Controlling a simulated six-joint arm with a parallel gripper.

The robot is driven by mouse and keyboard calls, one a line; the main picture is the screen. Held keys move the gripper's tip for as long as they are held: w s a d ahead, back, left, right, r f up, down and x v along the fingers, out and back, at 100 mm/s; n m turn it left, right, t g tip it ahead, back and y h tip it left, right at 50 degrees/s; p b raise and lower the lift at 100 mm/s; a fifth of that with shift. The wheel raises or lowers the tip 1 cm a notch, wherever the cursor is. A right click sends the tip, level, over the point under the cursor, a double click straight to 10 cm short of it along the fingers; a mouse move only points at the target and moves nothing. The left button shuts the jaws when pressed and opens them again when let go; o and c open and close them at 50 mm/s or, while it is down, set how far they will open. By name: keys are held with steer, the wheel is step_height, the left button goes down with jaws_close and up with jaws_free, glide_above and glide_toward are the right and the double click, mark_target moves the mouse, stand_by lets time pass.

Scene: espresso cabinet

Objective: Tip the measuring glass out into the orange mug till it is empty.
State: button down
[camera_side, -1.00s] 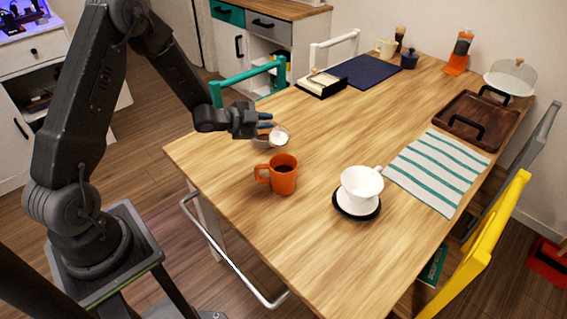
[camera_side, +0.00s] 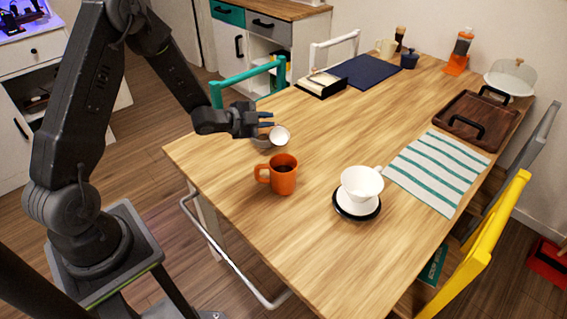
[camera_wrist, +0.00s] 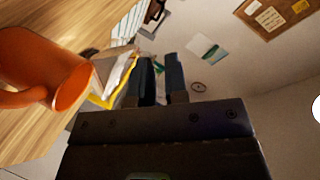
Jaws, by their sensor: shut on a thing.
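The orange mug (camera_side: 284,176) stands upright on the wooden table with dark contents inside and its handle to the left. It also shows large and tilted at the left of the wrist view (camera_wrist: 45,75). My gripper (camera_side: 266,121) is above the table, behind and slightly left of the mug in the side view, its fingers shut on the measuring glass. The measuring glass (camera_side: 281,134) is tilted, its pale round mouth facing right and towards the side camera. It is apart from the mug; what it holds cannot be told. My dark fingers (camera_wrist: 160,80) show in the wrist view.
A white dripper (camera_side: 361,184) on a dark round base stands right of the mug. Beyond it lie a striped cloth (camera_side: 437,168) and a wooden tray (camera_side: 468,120). The middle of the table is clear. A yellow chair (camera_side: 487,240) stands at the right edge.

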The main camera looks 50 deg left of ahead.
steer(key=shift+s+d+r+m, duration=0.1)
steer(key=shift+d+r+m, duration=0.05)
steer(key=shift+r+m, duration=0.2)
steer(key=shift+s+d+f+m+t+y, duration=0.2)
steer(key=shift+d+f+m+t+y, duration=0.1)
steer(key=shift+d+m+t, duration=0.25)
stand_by(1.0)
steer(key=shift+s+d+r+m+t, duration=0.25)
steer(key=shift+r+m, duration=0.15)
steer(key=shift+m, duration=0.3)
stand_by(0.7)
steer(key=shift+s+d+r+m+t+y, duration=0.15)
steer(key=shift+s+d+m, duration=0.1)
steer(key=shift+d+m, duration=0.15)
steer(key=shift+s+d+r+m+t+y, duration=0.15)
steer(key=shift+s+d+m, duration=0.15)
steer(key=shift+d, duration=0.15)
stand_by(0.4)
steer(key=shift+s+d+r+m+t, duration=0.15)
steer(key=shift+d+m+t, duration=0.15)
steer(key=shift+m, duration=0.2)
steer(key=shift+s+d+r+m+t, duration=0.2)
steer(key=shift+d+m, duration=0.15)
steer(key=shift+m, duration=0.15)
stand_by(0.9)
